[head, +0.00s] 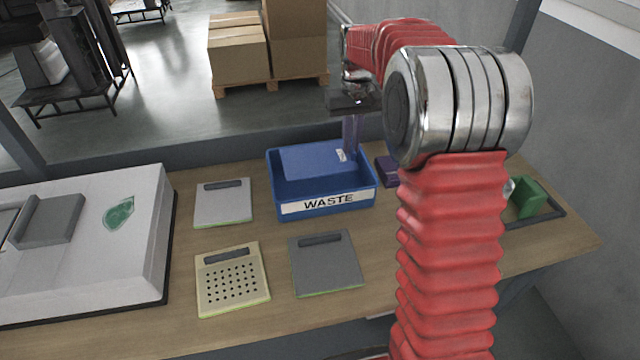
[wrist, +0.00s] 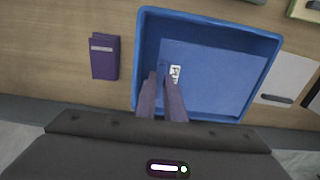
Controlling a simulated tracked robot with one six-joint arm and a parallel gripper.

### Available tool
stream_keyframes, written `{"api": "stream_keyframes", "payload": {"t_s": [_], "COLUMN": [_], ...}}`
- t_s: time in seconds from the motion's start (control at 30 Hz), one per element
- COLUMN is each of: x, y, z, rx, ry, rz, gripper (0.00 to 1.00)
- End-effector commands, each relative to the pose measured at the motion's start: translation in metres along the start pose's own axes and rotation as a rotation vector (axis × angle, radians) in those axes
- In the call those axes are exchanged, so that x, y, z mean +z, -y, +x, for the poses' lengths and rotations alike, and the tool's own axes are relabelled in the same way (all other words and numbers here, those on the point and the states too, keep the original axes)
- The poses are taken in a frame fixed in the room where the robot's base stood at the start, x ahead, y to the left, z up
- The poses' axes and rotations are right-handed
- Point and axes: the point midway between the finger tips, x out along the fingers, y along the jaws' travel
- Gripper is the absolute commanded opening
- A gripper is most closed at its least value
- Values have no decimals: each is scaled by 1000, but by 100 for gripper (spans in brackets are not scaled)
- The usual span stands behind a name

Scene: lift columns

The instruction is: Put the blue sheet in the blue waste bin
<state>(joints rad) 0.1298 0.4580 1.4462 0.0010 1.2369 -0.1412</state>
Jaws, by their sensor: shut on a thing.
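The blue waste bin (head: 328,203) stands upright on the workbench with a white WASTE label on its front; its rim (wrist: 205,14) shows in the wrist view. The blue sheet (head: 308,160) lies within the bin's outline in both views and has a small white label near one edge. It also shows in the wrist view (wrist: 220,75). My gripper (head: 351,148) is shut on the sheet's edge beside that label, with its purple fingers (wrist: 167,78) pointing into the bin. I cannot tell whether the sheet touches the bin's floor.
A purple box (head: 386,170) stands beside the bin. A white panel (head: 222,204), a perforated yellowish panel (head: 232,280) and a grey panel (head: 325,264) lie on the bench (head: 180,325). A large white unit (head: 75,260) is at left, a green block (head: 530,197) at right.

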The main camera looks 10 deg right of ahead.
Motion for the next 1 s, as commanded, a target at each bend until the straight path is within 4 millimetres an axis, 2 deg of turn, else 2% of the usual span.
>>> {"api": "stream_keyframes", "payload": {"t_s": [0.27,0.63,1.0], "x": [1,1,1], "y": [-5,-6,-6], "z": [3,47,52], "rx": [0,0,0], "ry": [1,2,0], "rz": [9,10,11], "gripper": [0,0,0]}}
